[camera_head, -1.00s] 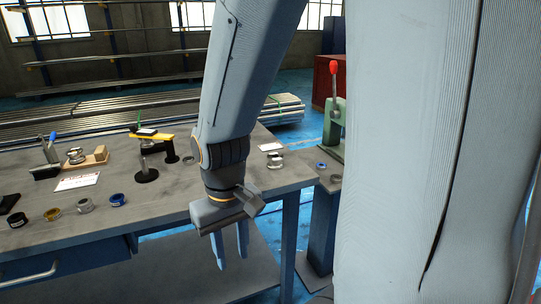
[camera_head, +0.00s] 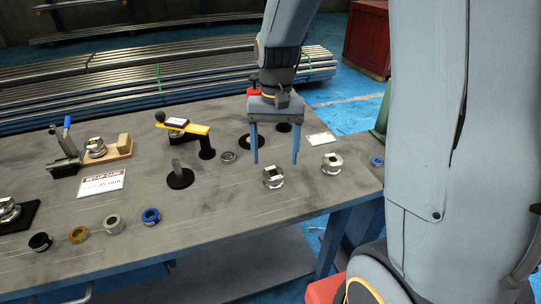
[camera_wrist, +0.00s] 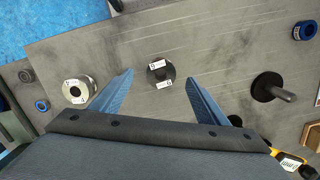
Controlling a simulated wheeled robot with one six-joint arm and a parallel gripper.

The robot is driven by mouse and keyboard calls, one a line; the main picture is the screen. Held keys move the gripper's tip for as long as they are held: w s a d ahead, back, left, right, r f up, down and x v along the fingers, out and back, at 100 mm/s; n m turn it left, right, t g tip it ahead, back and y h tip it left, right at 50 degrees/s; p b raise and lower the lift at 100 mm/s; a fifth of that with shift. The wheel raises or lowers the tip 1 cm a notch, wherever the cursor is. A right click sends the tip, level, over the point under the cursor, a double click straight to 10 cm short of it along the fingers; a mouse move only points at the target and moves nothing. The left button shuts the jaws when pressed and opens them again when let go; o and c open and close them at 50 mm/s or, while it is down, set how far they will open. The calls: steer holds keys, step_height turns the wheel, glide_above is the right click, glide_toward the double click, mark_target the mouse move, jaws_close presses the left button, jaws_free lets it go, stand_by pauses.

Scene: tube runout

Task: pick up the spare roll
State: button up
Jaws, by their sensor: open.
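My gripper (camera_head: 275,158) points down with its two blue fingers apart and empty. A flanged metal roll with white labels (camera_head: 273,178) stands on the bench just below the fingers. In the wrist view this roll (camera_wrist: 160,74) looks dark and lies between the open fingertips (camera_wrist: 160,80). A second, brighter labelled roll (camera_head: 332,162) stands to its right; it shows at the left in the wrist view (camera_wrist: 79,91). I cannot read the labels, so I cannot tell which roll is the spare. The fingers look apart from both rolls.
A black-based post (camera_head: 180,178) and a yellow-armed gauge (camera_head: 185,128) stand left of the gripper. Several coloured rings (camera_head: 113,224) line the front edge. A set-up card (camera_head: 101,184) and a wooden block with another roll (camera_head: 118,148) are farther left. A blue ring (camera_head: 376,161) lies right.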

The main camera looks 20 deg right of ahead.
mark_target(273, 173)
steer(key=shift+w+a+f, duration=0.15)
steer(key=shift+w+a, duration=0.05)
steer(key=shift+w, duration=0.55)
steer(key=shift+s+d+f+p, duration=0.15)
steer(key=shift+f+p, duration=0.1)
steer(key=shift+f, duration=0.35)
steer(key=shift+s+f+p, duration=0.1)
steer(key=shift+f+p, duration=0.1)
steer(key=shift+f, duration=0.4)
steer(key=shift+s+f+p, duration=0.25)
steer(key=shift+f+p, duration=0.1)
steer(key=shift+f, duration=0.8)
steer(key=shift+s+f+p, duration=0.25)
steer(key=shift+f+p, duration=0.05)
steer(key=shift+f, duration=0.85)
steer(key=c, duration=1.5)
steer(key=shift+c, duration=0.2)
steer(key=shift+r, duration=0.1)
